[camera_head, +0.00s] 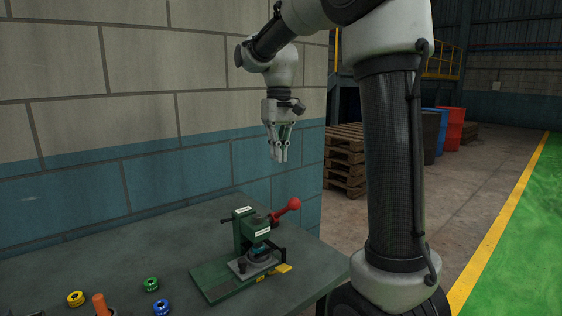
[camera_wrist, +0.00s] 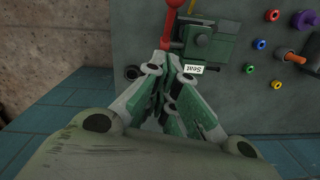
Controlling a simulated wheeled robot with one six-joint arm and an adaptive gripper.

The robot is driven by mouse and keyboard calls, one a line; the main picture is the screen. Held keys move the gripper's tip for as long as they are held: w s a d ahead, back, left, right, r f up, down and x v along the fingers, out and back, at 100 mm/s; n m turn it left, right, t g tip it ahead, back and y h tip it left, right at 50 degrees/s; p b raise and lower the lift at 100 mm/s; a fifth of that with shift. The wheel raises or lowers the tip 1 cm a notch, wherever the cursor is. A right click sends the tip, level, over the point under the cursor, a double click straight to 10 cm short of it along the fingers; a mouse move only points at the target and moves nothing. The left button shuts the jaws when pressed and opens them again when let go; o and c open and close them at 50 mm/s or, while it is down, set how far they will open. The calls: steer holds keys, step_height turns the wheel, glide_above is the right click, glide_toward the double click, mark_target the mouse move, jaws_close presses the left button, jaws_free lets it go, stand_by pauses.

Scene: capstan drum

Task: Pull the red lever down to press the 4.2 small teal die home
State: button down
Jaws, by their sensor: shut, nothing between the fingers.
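The green press (camera_head: 243,232) stands on the table with a white label on its top; it also shows in the wrist view (camera_wrist: 208,42). The red lever (camera_head: 292,204) has a ball end and sticks out up and to the right from the press. Its red part shows at the top of the wrist view (camera_wrist: 168,24). A small teal piece (camera_head: 261,246), perhaps the die, is partly hidden under the press head. My gripper (camera_head: 279,158) is shut and empty, pointing down above the lever and apart from it. Its fingertips meet near the image middle in the wrist view (camera_wrist: 168,57).
Yellow (camera_head: 76,298), green (camera_head: 151,284) and blue (camera_head: 162,307) rings lie left of the press, near an orange peg (camera_head: 100,303). A block wall (camera_head: 150,130) stands behind the grey table (camera_head: 190,235). The air around my gripper looks clear. Pallets (camera_head: 345,160) and drums stand farther back.

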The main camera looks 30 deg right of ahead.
mark_target(285, 210)
steer(key=s+f, duration=0.4)
steer(key=f, duration=0.4)
steer(key=shift+s+a+f, duration=0.15)
steer(key=shift+f, duration=0.2)
steer(key=shift+s, duration=0.1)
